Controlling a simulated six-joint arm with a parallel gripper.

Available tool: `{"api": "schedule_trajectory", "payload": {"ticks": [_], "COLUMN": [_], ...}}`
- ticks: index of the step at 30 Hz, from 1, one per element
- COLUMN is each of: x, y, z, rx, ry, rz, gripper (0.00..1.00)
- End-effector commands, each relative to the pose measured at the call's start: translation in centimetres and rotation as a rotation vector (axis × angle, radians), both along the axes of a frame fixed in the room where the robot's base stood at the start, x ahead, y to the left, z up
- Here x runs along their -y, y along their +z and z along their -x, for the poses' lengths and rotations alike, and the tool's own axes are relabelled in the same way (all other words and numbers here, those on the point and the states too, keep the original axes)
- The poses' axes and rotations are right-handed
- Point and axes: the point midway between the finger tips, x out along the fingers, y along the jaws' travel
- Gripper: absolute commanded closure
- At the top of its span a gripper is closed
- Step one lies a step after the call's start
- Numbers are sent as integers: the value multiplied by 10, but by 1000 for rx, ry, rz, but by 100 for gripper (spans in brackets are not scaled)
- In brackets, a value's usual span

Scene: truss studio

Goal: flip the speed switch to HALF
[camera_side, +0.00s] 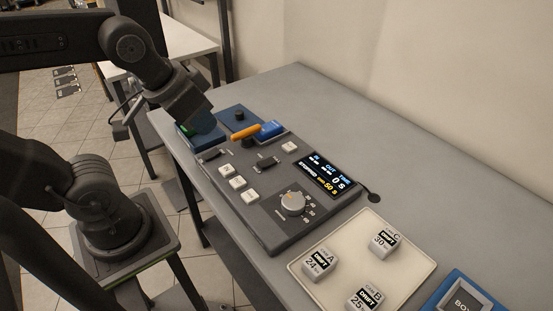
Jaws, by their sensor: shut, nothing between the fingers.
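A dark grey control panel (262,218) lies on the table. It carries two small black switches, one at its left end (212,155) and one nearer the middle (266,162). Their labels are too small to read, so I cannot tell which is the speed switch or where it is set. An orange lever (245,131) lies near the panel's far edge, beside a blue block (271,128). My gripper (202,121) is shut and empty, above the panel's far left end, apart from both black switches. Its fingertips are hard to make out against the blue and green parts behind.
The panel also has white buttons (237,183), a round dial (293,203) and a lit display (327,176). A cream tray (407,278) with three white blocks stands at the front right, beside a blue box (440,300). The grey table (420,180) is clear at the back right.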

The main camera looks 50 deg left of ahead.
Motion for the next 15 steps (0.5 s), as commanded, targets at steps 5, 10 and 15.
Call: {"api": "schedule_trajectory", "payload": {"ticks": [5,10,15], "x": [-4,-11,-20], "y": [3,3,-6], "z": [-21,-55,-91], "rx": [-84,-205,-313], "ry": [184,486,810], "rz": [78,175,244], "gripper": [100,100,100]}}
